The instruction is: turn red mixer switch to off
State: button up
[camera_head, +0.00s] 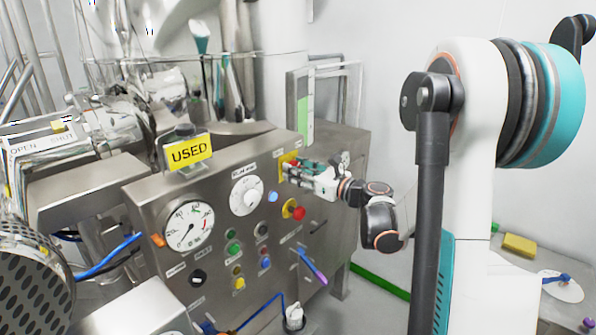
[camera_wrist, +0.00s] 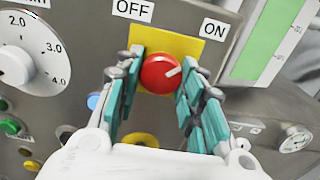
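The red mixer switch (camera_wrist: 160,74) is a round knob with a pale pointer mark, on a yellow plate (camera_wrist: 184,44) between an OFF label (camera_wrist: 133,9) and an ON label (camera_wrist: 214,28). Its mark points to the upper right, toward ON. My gripper (camera_wrist: 156,82) has its teal-padded fingers on both sides of the knob. The fingers are spread about the knob's width; I cannot tell whether both touch it. In the head view my gripper (camera_head: 294,168) is at the yellow plate on the steel panel, and mostly hides the knob.
Left of the switch is a white dial (camera_head: 246,195). Below is a red emergency button (camera_head: 298,213) on yellow. A green-white level indicator (camera_head: 303,110) stands behind.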

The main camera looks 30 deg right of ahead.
jog(key=shift+n, duration=0.4)
jog(key=n+b, duration=0.4)
jog(key=n, duration=1.3)
jog(key=shift+d+b, duration=0.1)
jog(key=shift+b, duration=0.3)
dwell(0.3)
jog(key=o, duration=1.1)
jog(key=shift+c, duration=0.2)
